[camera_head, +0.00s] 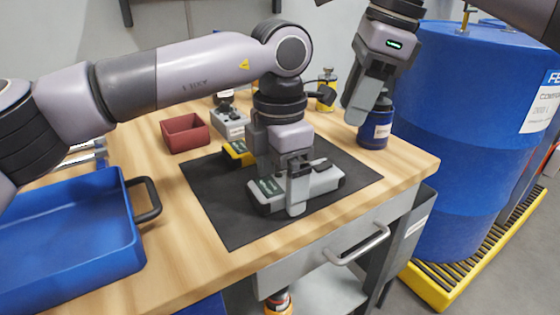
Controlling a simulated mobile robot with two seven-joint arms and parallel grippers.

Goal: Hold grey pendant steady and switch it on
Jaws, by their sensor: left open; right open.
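The grey pendant (326,183) lies flat on the dark mat (228,222) on the wooden bench. My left gripper (297,188) points down over its middle, with one finger in front of its near side. It is open; the far finger is mostly hidden, and I cannot tell whether the fingers touch the pendant. The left gripper covers part of the pendant's top, and I cannot make out its switch. My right gripper (366,104) is open and empty, raised above the bench at the back right of the mat, in front of a dark blue container.
A yellow device (238,153) lies behind my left gripper. A red bin (185,132), a grey box (229,122) and a yellow bottle (327,90) stand farther back. The dark blue container (376,125) stands by the right edge. A blue tray (70,238) is front left. Blue drums (455,130) stand right.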

